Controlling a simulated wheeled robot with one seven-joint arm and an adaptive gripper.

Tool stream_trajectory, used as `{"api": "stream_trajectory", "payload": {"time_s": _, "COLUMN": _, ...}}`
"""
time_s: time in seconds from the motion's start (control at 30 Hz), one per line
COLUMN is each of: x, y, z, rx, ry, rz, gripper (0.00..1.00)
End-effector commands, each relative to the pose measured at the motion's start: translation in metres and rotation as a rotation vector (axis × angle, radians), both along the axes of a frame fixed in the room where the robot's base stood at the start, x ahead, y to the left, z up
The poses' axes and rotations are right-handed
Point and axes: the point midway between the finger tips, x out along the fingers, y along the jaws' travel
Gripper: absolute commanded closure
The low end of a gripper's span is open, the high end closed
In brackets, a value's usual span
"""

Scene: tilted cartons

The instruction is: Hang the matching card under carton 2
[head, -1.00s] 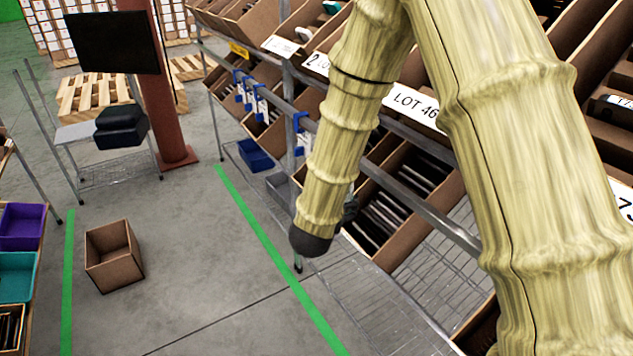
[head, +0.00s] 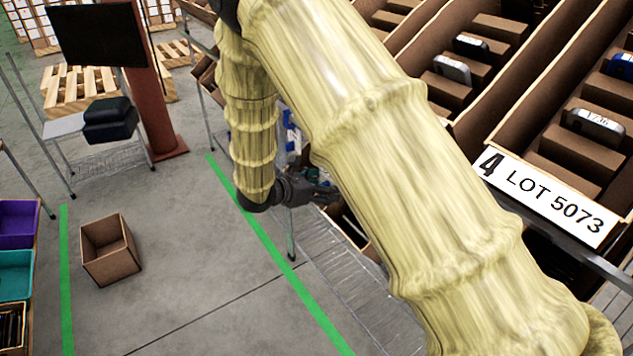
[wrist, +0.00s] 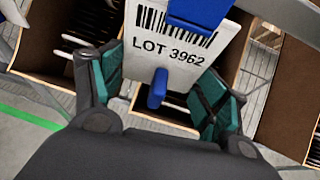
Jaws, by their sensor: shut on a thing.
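My gripper (head: 322,192) is small and partly hidden beside my arm in the head view, low in front of the carton rack. In the wrist view my gripper (wrist: 160,92) has its teal-padded fingers closed on a white card (wrist: 172,50) with a barcode and "LOT 3962". A blue clip (wrist: 198,12) crosses the card's upper part, and a blue peg (wrist: 157,88) shows at its lower edge. I cannot tell whether the clip belongs to the card or to the rack. Carton 2 and its label are hidden behind my arm.
Carton 4's label (head: 545,195), "LOT 5073", is at the right. Brown cartons (wrist: 70,40) stand close behind the card. An open box (head: 110,250) sits on the floor at left. A wire shelf (head: 345,285) lies below the rack.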

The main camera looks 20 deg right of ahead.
Motion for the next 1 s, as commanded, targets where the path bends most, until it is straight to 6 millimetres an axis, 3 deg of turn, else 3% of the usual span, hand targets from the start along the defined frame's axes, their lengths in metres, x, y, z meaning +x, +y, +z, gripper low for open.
{"api": "stream_trajectory", "payload": {"time_s": 0.33, "x": 0.004, "y": 0.019, "z": -0.001, "rx": -0.001, "ry": 0.001, "rz": -0.104, "gripper": 0.48}}
{"api": "stream_trajectory", "payload": {"time_s": 1.0, "x": 0.008, "y": 0.009, "z": -0.001, "rx": 0.0, "ry": 0.001, "rz": -0.098, "gripper": 0.48}}
